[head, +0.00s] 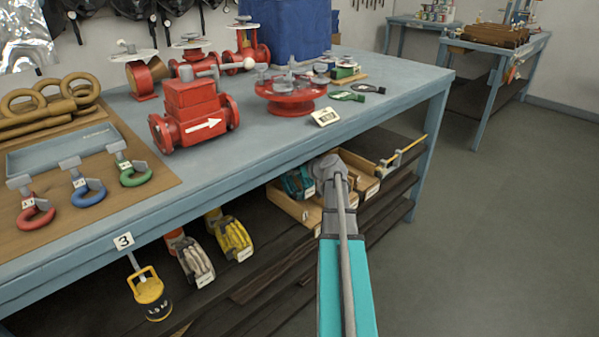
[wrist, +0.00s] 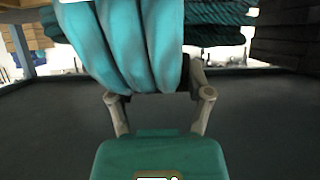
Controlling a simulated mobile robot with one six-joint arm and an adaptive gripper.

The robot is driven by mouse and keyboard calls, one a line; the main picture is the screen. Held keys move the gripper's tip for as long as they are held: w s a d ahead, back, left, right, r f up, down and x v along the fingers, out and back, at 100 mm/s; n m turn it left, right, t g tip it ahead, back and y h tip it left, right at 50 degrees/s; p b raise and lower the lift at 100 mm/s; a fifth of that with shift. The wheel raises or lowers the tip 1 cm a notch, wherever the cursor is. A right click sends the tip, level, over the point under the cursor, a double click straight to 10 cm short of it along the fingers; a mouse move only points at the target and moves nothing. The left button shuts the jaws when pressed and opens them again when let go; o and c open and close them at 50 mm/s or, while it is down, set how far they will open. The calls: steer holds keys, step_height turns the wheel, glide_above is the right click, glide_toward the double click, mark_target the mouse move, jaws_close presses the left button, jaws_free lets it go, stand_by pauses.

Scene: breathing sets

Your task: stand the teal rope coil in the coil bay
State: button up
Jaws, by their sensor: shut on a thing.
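The teal rope coil (wrist: 120,45) fills the upper middle of the wrist view, its strands running up and down. My gripper (wrist: 160,95) is shut on its lower part, one finger at each side. In the head view my arm reaches under the workbench top, and its wrist hides the fingers. Teal rope (head: 297,183) shows just left of the wrist, among light wooden bay walls (head: 295,208); I cannot tell whether it is the held coil. Which compartment is the coil bay is not clear.
A darker teal rope (wrist: 220,18) lies beyond the held coil. A yellow coil (head: 233,238) and a grey coil (head: 194,262) stand on the shelf to the left. The workbench top (head: 270,140) overhangs the shelf. Open floor (head: 500,220) lies right.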

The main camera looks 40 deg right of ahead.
steer(key=shift+f+b, duration=0.45)
steer(key=o, duration=1.3)
steer(key=shift+o, duration=0.2)
steer(key=shift+r, duration=0.1)
steer(key=shift+s+r+p, duration=0.15)
steer(key=shift+r+p, duration=0.4)
steer(key=shift+p, duration=0.05)
steer(key=s+d+r+p, duration=0.1)
steer(key=s, duration=1.8)
steer(key=shift+s+r, duration=0.25)
steer(key=shift+s, duration=0.1)
